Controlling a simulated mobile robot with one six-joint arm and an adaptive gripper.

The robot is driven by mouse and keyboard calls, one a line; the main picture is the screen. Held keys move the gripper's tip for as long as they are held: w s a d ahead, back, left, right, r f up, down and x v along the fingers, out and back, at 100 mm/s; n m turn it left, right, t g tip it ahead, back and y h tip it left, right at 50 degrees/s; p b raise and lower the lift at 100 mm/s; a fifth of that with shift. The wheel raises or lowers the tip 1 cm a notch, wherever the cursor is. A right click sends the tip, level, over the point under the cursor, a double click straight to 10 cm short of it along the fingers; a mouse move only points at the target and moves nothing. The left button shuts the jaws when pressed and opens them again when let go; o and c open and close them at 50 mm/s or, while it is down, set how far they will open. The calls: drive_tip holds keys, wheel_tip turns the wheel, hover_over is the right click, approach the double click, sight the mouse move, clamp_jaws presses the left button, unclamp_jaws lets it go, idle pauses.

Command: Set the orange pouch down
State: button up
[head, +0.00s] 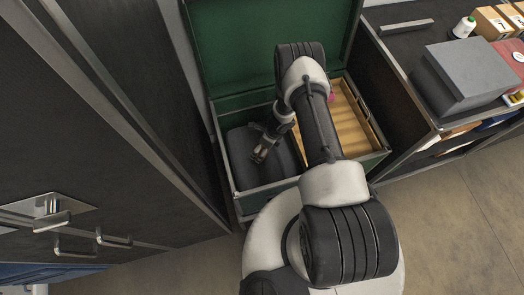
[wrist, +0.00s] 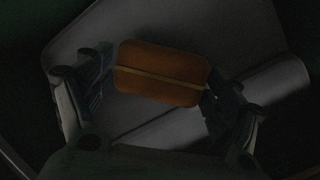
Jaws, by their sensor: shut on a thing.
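The orange pouch (wrist: 160,66), with a pale line across its middle, sits between the two fingers of my gripper (wrist: 160,76) in the wrist view. The gripper is shut on its two ends. In the head view my gripper (head: 261,153) reaches down into the left part of an open green-lined trunk (head: 226,101). The pouch cannot be made out there. Below it is a dark grey, rounded thing (head: 240,166), which shows as a grey surface (wrist: 230,45) in the wrist view. I cannot tell whether the pouch touches it.
A wooden tray (head: 349,128) fills the trunk's right part, with a small pink thing (head: 331,98) partly behind my arm. A dark cabinet (head: 90,130) stands close on the left. On the right, a counter holds a grey box (head: 468,75) and a thread spool (head: 464,27).

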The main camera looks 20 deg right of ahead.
drive_tip(key=shift+f, duration=1)
drive_tip(key=shift+f, duration=0.2)
drive_tip(key=o, duration=1)
drive_tip(key=shift+r, duration=0.1)
